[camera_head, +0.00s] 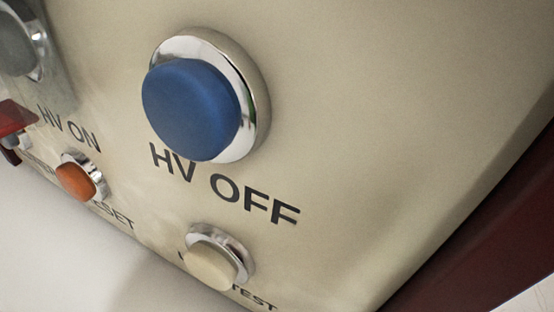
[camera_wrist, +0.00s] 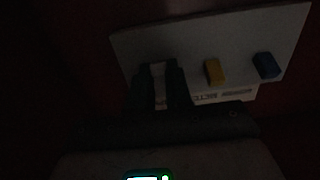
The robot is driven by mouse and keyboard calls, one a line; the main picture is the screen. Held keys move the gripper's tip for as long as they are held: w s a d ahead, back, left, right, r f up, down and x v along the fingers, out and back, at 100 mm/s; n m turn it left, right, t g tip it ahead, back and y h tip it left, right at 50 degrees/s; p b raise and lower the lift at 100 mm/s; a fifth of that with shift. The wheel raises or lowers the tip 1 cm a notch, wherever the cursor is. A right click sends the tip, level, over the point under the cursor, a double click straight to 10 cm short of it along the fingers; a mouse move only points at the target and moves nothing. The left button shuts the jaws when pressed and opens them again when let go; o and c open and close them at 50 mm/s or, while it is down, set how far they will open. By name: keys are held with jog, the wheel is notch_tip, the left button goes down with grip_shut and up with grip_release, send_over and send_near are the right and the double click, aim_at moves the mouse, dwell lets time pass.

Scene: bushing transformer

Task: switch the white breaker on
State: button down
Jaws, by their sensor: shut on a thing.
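The wrist view is very dark. In it a white breaker (camera_wrist: 158,72) shows as a pale upright strip at the left of a light panel (camera_wrist: 190,42). My gripper (camera_wrist: 159,88) is shut on the white breaker, with one dark finger on each side of it. The fingers hide the breaker's sides, and I cannot tell its switch position. The head view shows neither my gripper nor the white breaker.
To the right of the white breaker are a yellow breaker (camera_wrist: 214,71) and a blue breaker (camera_wrist: 266,65). The head view shows a cream panel with a blue HV OFF button (camera_head: 190,109), an orange button (camera_head: 75,180) and a cream button (camera_head: 210,265).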

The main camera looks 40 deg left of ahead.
notch_tip(320, 180, up, 2)
jog(key=g+h+p, duration=0.1)
jog(key=g+p, duration=0.3)
jog(key=p, duration=0.5)
jog(key=shift+w+r+g, duration=0.1)
jog(key=shift+r+g, duration=0.05)
jog(key=shift+g, duration=0.25)
jog(key=c, duration=1)
grip_release()
jog(key=shift+c, duration=0.2)
jog(key=p+v, duration=0.3)
jog(key=v, duration=0.4)
jog(key=shift+r, duration=0.15)
